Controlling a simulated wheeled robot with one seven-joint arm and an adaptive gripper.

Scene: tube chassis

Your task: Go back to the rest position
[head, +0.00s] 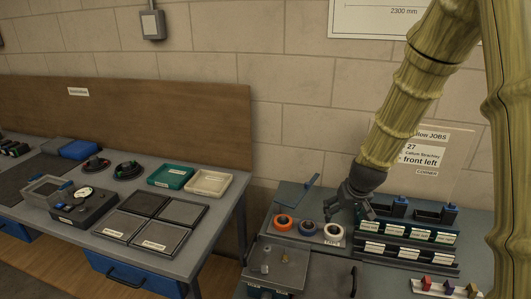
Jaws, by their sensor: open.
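My gripper (347,212) shows in the head view at the lower middle right, at the end of my arm reaching down from the upper right. It is dark grey and open, with no object visible between its fingers. It is over the right-hand bench, close to a row of tape rolls. An orange roll (283,223), a blue-grey roll (307,228) and a white roll (333,231) lie below and left of it. I cannot tell whether the fingers touch anything.
A rack of labelled bins (408,232) stands right of my gripper. A grey metal box (277,267) is in front of the rolls. The left bench (215,235) holds dark trays, a green tray (171,176) and a cream tray (209,182). A gap separates the benches.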

